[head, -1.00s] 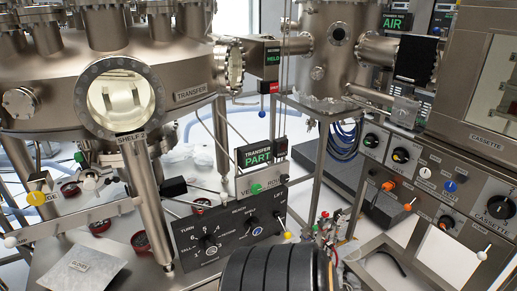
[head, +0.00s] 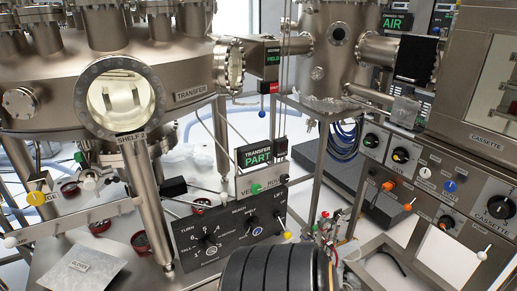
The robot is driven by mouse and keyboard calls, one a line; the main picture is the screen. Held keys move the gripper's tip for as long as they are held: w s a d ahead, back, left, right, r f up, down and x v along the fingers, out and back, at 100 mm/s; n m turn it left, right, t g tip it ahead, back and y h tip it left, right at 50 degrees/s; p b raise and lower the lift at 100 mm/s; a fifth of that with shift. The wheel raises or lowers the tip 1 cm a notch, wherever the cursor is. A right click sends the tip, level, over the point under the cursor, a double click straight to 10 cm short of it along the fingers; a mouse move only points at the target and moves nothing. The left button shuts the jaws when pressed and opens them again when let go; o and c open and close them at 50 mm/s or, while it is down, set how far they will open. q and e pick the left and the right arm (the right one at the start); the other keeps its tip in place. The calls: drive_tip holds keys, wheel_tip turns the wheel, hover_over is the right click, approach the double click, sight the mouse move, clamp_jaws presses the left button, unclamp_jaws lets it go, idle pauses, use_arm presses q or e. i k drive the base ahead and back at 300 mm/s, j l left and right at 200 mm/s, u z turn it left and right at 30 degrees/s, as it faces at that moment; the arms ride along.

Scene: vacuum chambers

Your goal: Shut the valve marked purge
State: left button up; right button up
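No label reading purge in full can be made out. A yellow knob (head: 36,198) sits at the far left on a metal rail. The label beside it (head: 50,197) shows only letters ending in "GE", so I cannot tell its whole word. A green knob (head: 80,157) is above and right of it. Another green knob (head: 256,188) sits on a small labelled plate (head: 268,181) in the middle, under the "TRANSFER PART" display (head: 259,156). How far any of these valves is turned cannot be told.
The big steel transfer chamber (head: 190,75) with a round window fills the upper left. A dark control panel (head: 230,232) stands in the middle. Knobs and levers line the sloped right panel (head: 440,180).

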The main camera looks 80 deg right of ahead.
sight(37, 198)
drive_tip(key=z, duration=1.25)
